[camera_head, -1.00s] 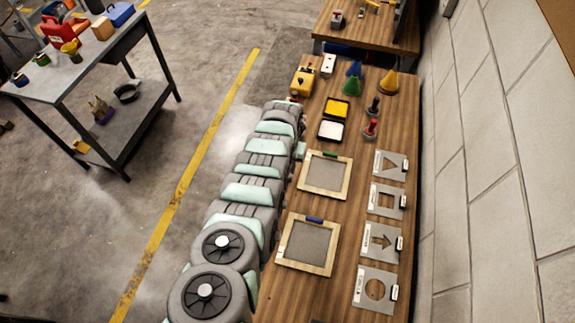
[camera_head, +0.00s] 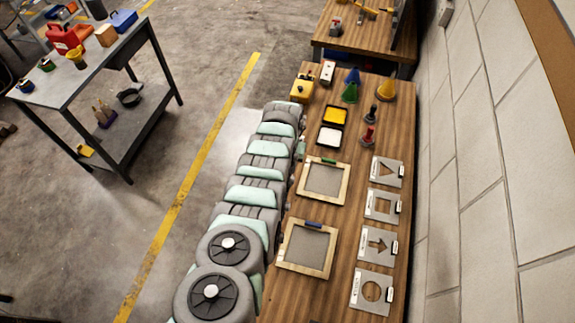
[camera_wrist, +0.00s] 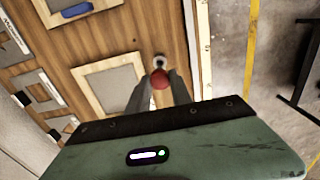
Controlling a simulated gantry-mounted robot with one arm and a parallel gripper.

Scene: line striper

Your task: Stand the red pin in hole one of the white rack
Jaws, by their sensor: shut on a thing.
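My gripper (camera_wrist: 160,88) shows in the wrist view with its fingers closed around a red, rounded top, which I take to be the red pin (camera_wrist: 160,79). A small pale round part with a dark centre shows just beyond the red top; I cannot tell if it belongs to the pin. In the head view, the gripper end (camera_head: 301,150) is at the table's left edge, and the pin is not discernible there. A small white block with dark spots, likely the white rack (camera_head: 327,72), stands at the table's far end, well away from the gripper.
Wooden-framed screens (camera_head: 323,181) lie beside the gripper, with metal stencils (camera_head: 381,205) along the right. A yellow machine (camera_head: 302,88) stands left of the white block.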

